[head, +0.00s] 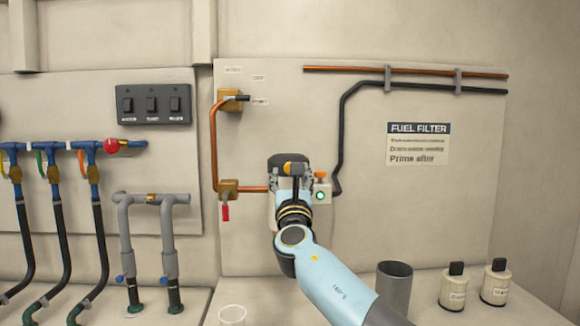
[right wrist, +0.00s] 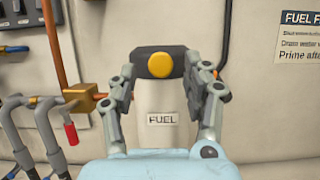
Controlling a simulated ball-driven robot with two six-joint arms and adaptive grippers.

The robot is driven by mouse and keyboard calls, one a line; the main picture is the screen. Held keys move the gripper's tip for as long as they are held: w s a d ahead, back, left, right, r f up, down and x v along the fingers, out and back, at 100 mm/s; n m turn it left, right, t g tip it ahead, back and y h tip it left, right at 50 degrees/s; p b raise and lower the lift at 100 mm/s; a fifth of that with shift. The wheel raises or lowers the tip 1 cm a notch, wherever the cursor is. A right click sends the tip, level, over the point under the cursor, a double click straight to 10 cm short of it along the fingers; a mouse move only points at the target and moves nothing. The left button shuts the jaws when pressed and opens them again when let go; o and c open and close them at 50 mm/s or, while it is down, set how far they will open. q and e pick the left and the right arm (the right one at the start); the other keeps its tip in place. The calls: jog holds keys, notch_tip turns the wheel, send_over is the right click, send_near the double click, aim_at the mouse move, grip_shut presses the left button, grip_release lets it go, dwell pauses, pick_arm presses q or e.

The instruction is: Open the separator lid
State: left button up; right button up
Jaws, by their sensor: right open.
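The separator shows in the right wrist view as a pale cylinder (right wrist: 161,108) labelled FUEL, with a dark lid (right wrist: 144,54) bearing a round yellow knob (right wrist: 159,65). The lid looks closed. My right gripper (right wrist: 163,70) is open, its two fingers on either side of the separator's top. I cannot tell if they touch the lid. My left gripper is not in view.
Copper pipe (head: 213,145), brass fittings and a red-handled valve (head: 226,212) lie left of the separator. A small box with a green light (head: 321,196) is close on its right. A grey cup (head: 394,287) and two white canisters (head: 496,283) stand on the shelf; a white cup (head: 232,315) is in front.

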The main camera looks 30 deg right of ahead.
jog(key=x, duration=0.2)
jog(key=shift+w+d+r, duration=0.1)
jog(key=shift+w+d, duration=0.15)
jog(key=shift+w, duration=0.05)
grip_shut()
dwell(0.3)
